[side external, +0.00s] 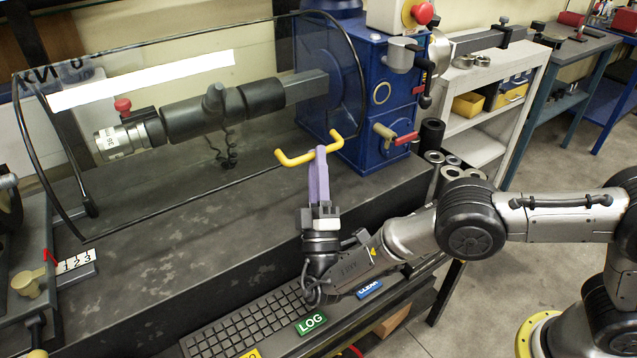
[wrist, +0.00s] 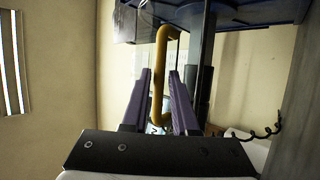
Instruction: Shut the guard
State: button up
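The guard (side external: 130,60) is a clear curved panel with a black rim, hanging in front of the torque shaft in the side view. I cannot tell how far its lower edge stands from the bench. Its yellow handle (side external: 296,159) sits at the lower right edge, and also shows in the wrist view (wrist: 161,45). My gripper (side external: 319,152) points up at the handle from below, with purple fingers. In the wrist view my gripper (wrist: 161,78) has its fingers apart, one on each side of the handle bar, with small gaps showing. The fingertips' contact is unclear.
Behind the guard lies the dark shaft with a black cylinder (side external: 190,117) and a red knob (side external: 122,105). A blue gearbox (side external: 352,75) with levers stands to the right. A keyboard (side external: 250,322) lies below my gripper. The dark bench top (side external: 190,240) is mostly clear.

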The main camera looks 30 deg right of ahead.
jog(key=shift+v, duration=2.8)
